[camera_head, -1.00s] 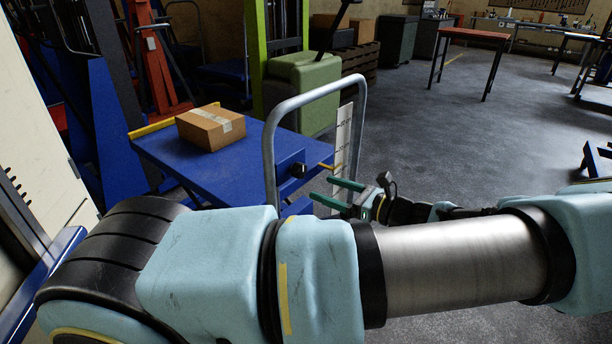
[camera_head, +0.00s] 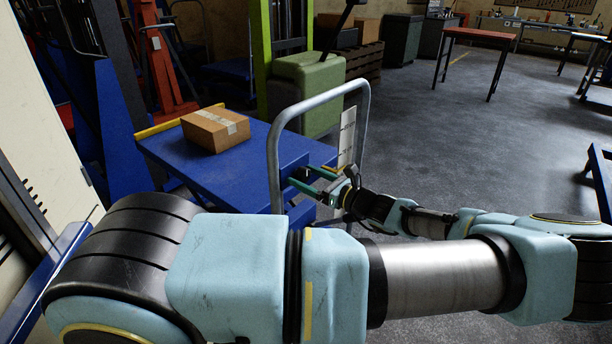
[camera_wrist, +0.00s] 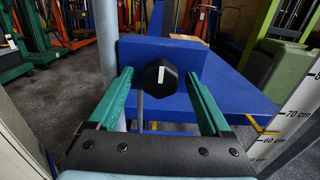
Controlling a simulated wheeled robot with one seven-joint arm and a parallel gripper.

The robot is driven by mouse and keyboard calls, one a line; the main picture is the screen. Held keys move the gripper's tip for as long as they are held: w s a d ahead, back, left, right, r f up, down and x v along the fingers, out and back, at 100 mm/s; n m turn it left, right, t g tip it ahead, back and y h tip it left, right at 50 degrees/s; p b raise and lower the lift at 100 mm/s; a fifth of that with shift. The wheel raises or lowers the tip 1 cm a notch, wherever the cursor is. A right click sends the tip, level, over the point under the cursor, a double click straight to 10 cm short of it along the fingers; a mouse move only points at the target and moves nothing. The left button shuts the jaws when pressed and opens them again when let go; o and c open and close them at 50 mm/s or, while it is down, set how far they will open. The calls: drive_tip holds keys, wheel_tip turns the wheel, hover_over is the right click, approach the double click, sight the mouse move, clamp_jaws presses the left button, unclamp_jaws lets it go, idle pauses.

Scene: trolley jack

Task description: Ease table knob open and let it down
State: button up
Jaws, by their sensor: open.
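The blue lift table (camera_head: 245,165) stands at the left of centre in the head view, with a grey tubular handle (camera_head: 271,160) at its near end. The knob (camera_wrist: 159,77) is black with a white mark and sits on a blue block (camera_wrist: 190,55) in the wrist view. My gripper (camera_wrist: 158,80) is open, its two green fingers lying to the left and right of the knob. I cannot tell whether the fingertips touch it. In the head view my gripper (camera_head: 304,180) is at the blue block and hides the knob.
A cardboard box (camera_head: 216,129) lies on the table top. A white scale strip (camera_head: 347,138) marked in centimetres stands at the table's right, close to my gripper. A green machine (camera_head: 305,90) stands behind. The floor to the right is largely clear.

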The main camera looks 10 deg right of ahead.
clamp_jaws()
idle(0.8)
